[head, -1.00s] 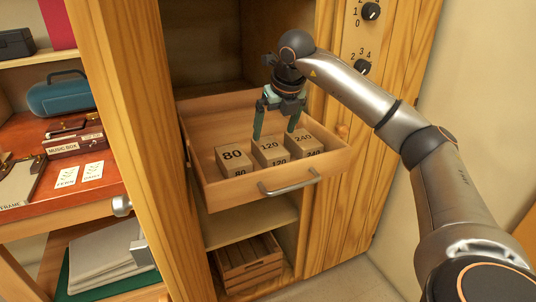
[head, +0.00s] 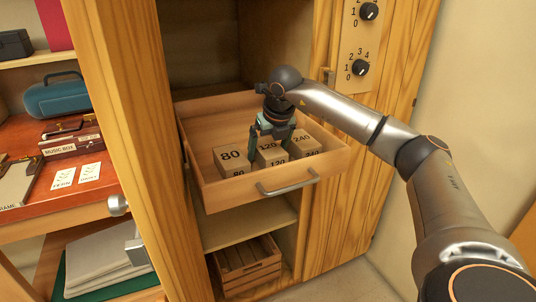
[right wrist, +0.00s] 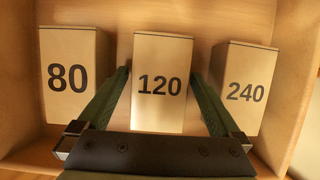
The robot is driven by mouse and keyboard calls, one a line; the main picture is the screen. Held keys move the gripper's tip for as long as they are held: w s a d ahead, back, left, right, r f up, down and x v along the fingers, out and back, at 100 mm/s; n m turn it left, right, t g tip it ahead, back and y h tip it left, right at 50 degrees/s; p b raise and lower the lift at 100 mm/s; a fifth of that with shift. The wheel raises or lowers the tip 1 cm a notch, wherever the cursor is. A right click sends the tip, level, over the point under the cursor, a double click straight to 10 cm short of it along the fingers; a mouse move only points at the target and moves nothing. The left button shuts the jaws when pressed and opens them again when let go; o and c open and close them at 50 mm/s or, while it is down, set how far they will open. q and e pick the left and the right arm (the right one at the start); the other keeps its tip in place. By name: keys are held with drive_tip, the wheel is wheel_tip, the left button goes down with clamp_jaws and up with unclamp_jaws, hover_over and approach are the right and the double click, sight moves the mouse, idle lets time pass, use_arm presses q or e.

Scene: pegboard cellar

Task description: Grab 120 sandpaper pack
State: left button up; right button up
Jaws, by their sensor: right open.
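The 120 sandpaper pack (head: 271,157) is a tan block standing in the open drawer, between the 80 pack (head: 231,158) and the 240 pack (head: 303,145). In the right wrist view the 120 pack (right wrist: 160,85) lies between the two fingers, with the 80 pack (right wrist: 70,75) to the left and the 240 pack (right wrist: 243,88) to the right. My right gripper (head: 269,158) is open, pointing down, with one finger on each side of the 120 pack. I cannot tell whether the fingers touch it. My left gripper is not in view.
The drawer (head: 225,202) is pulled out of a wooden cabinet, its handle (head: 288,184) at the front. A slatted crate (head: 247,267) sits below. A red-topped desk (head: 85,198) with several items stands to the left.

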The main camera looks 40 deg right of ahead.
drive_tip(key=shift+f, duration=0.25)
idle(0.4)
drive_tip(key=c, duration=1.3)
drive_tip(key=shift+c, duration=0.5)
drive_tip(key=shift+r, duration=0.15)
